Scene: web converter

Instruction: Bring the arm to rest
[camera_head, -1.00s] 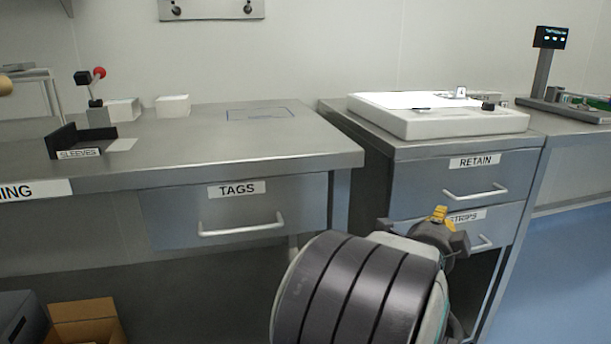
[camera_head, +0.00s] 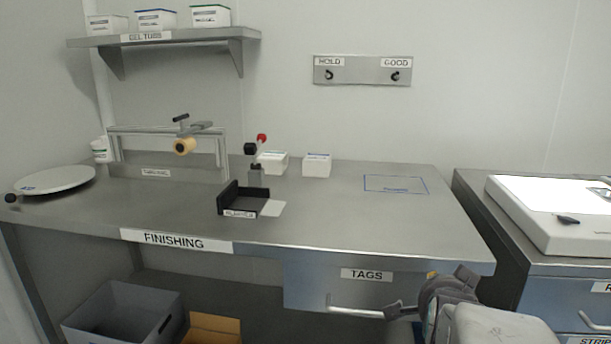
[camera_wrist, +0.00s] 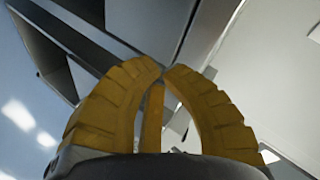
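My gripper shows in the wrist view (camera_wrist: 163,72) with its ridged yellow fingers curved in and their tips meeting. I see nothing held between them. In the head view my arm is at the lower right, with a little yellow of my gripper (camera_head: 433,275) showing. It is in front of the TAGS drawer (camera_head: 310,288), near the right end of its handle (camera_head: 355,312). I cannot tell if it touches the handle. The drawer looks closed.
The steel FINISHING bench (camera_head: 330,225) holds a black SLEEVES tray (camera_head: 243,200), a red-knobbed lever (camera_head: 261,138), white boxes (camera_head: 317,165) and a round plate (camera_head: 56,180). A white light box (camera_head: 550,215) is at right. A grey bin (camera_head: 125,318) and a cardboard box (camera_head: 212,328) are below.

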